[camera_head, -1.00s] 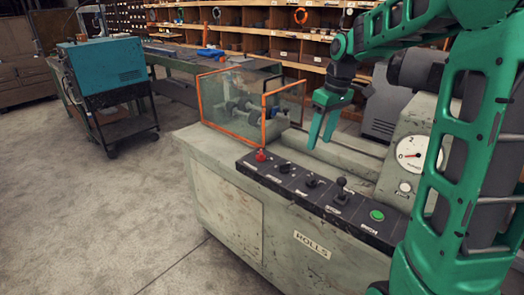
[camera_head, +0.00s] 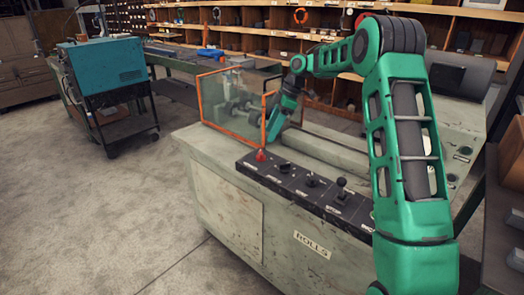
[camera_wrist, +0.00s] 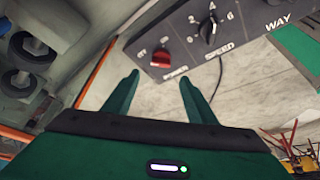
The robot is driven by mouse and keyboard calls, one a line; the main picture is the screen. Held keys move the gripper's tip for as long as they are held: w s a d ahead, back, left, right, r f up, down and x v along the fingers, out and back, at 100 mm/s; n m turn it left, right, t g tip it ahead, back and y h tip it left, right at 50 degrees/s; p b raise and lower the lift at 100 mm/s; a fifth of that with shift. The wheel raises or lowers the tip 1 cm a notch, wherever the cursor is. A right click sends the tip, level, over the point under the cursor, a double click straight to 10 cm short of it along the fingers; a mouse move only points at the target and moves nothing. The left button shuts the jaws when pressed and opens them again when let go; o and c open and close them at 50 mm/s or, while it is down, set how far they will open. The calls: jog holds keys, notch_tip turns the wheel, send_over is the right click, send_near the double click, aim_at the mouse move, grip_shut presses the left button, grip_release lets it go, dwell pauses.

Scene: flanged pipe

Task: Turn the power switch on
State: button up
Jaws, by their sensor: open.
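The power switch is a red knob (camera_head: 260,155) at the left end of the black control panel, beside the orange-framed guard. In the wrist view the red knob (camera_wrist: 161,57) sits at the panel's edge, just beyond the fingertips and roughly between their lines. My gripper (camera_head: 272,128) is above and slightly behind the panel's left end, near the guard's right side. In the wrist view my gripper (camera_wrist: 158,78) is open, with its two green fingers apart and nothing between them. The knob's exact turned position is too small to tell.
The black speed selector (camera_wrist: 210,28) is beside the red knob. Black levers, including a ball-topped one (camera_head: 341,184), stand farther right on the panel. The orange-framed clear guard (camera_head: 233,131) rises close to my gripper. The machine's front (camera_head: 232,215) faces open floor.

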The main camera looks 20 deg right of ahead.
aim_at(261, 152)
jog(key=x, duration=0.9)
jog(key=shift+f, duration=0.1)
jog(key=c, duration=1.1)
